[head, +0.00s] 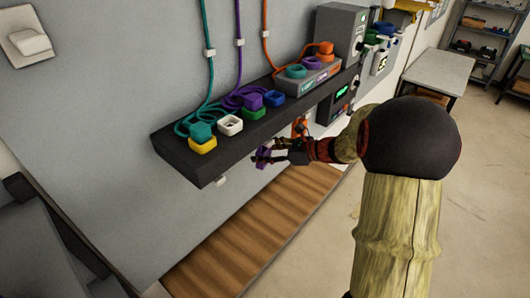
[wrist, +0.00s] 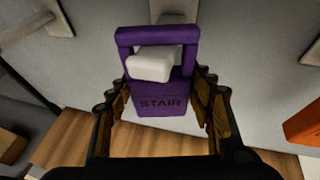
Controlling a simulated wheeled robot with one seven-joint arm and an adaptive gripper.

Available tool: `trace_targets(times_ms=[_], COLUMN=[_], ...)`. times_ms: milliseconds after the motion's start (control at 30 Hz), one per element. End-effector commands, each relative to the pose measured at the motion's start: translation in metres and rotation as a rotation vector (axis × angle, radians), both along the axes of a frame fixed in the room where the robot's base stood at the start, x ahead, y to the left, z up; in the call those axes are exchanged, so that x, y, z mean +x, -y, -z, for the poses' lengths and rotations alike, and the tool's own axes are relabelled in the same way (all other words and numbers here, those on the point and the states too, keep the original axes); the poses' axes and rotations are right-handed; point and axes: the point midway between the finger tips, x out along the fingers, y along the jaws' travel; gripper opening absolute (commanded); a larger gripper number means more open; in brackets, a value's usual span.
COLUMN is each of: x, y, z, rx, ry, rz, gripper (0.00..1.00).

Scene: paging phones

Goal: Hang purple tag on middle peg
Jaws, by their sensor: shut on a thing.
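The purple tag (wrist: 160,98), marked STAIR, is upright between the fingers of my gripper (wrist: 165,120) in the wrist view, its loop upward. My gripper is shut on the tag's body. A white peg (wrist: 153,64) shows its blunt end within the loop, in front of the tag's upper edge, and appears to pass through it; its wall plate shows above the loop. In the head view, my gripper (head: 279,156) holds the small purple tag (head: 263,157) below the dark shelf, near the wall. The exact contact between loop and peg cannot be told.
Another peg (wrist: 50,20) is at the wrist view's left, and an orange tag (wrist: 303,126) is at its right. The dark shelf (head: 215,155) above my gripper bears coloured phones and corded handsets. A wooden slatted surface (head: 250,240) lies below.

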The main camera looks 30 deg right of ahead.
Motion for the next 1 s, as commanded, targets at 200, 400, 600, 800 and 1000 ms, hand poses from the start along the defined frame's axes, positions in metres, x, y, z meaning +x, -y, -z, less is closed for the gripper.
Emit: trace_targets(times_ms=[200, 400, 600, 800, 1000], x=[0.0002, 0.0000, 0.0000, -0.0001, -0.0001], y=[0.0000, 0.0000, 0.0000, -0.0001, -0.0001], z=[-0.0004, -0.0003, -0.0003, -0.0001, 0.0000], rx=[0.000, 0.000, 0.000, 0.000, 0.000], ry=[0.000, 0.000, 0.000, 0.000, 0.000], rz=[0.000, 0.000, 0.000, 0.000, 0.000], gripper=[0.23, 0.23, 0.58, 0.70, 0.73])
